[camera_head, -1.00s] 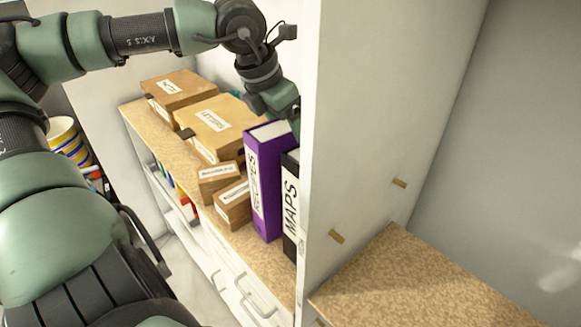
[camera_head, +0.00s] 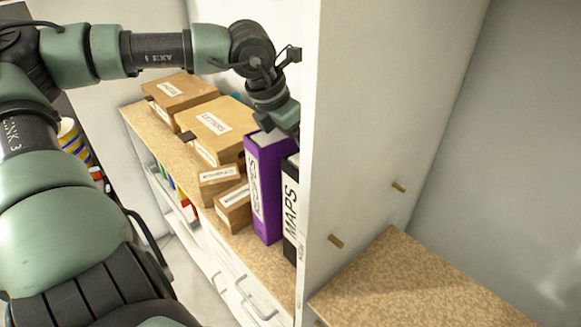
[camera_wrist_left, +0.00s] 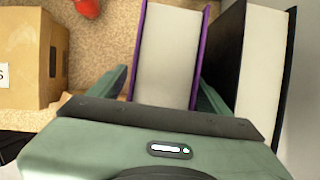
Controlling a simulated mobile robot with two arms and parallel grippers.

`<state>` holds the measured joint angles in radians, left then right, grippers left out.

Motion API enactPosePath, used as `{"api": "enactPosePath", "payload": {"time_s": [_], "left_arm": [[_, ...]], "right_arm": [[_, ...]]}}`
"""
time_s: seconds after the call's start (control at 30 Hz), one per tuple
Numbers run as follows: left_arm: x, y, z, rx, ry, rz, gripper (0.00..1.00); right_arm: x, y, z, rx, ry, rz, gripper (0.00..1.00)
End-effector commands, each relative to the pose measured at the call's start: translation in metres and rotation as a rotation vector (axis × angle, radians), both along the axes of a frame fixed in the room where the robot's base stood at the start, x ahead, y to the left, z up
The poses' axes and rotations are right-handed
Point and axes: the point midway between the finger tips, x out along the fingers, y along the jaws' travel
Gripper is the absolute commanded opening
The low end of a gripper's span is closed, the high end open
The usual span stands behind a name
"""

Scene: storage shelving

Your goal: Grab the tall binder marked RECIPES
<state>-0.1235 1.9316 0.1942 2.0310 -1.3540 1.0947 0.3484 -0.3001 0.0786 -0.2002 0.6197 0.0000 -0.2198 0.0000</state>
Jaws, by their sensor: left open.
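The tall purple RECIPES binder (camera_head: 268,190) stands upright on the cork-like shelf, its labelled spine facing out. In the left wrist view the binder (camera_wrist_left: 166,45) is seen from above, with white pages between purple covers. My left gripper (camera_wrist_left: 162,78) is open, with one finger on each side of the binder's top edge. In the head view its wrist is above the back of the binder, and the fingers are mostly hidden. I cannot tell whether they touch the covers. My right gripper is out of view.
A black MAPS binder (camera_head: 291,210) stands close on the right, beside a white upright panel (camera_head: 345,120). Small cardboard boxes (camera_head: 233,206) are close on the left, with the larger LETTERS box (camera_head: 215,125) behind them. Drawers with handles (camera_head: 250,297) are below.

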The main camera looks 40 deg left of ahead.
Motion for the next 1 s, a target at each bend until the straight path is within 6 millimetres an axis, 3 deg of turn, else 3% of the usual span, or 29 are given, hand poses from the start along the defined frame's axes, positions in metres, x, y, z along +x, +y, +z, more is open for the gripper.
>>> {"api": "enactPosePath", "payload": {"time_s": [0.77, 0.87, 1.0], "left_arm": [[-0.0001, 0.0000, -0.0030, 0.000, 0.000, 0.000, 0.78], [0.0000, 0.0000, -0.0030, 0.000, 0.000, 0.000, 0.56], [0.0000, 0.0000, -0.0030, 0.000, 0.000, 0.000, 0.17]], "right_arm": [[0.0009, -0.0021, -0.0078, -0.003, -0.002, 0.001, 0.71], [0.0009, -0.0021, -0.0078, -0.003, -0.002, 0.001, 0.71], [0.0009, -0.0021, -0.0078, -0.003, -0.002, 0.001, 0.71]]}}
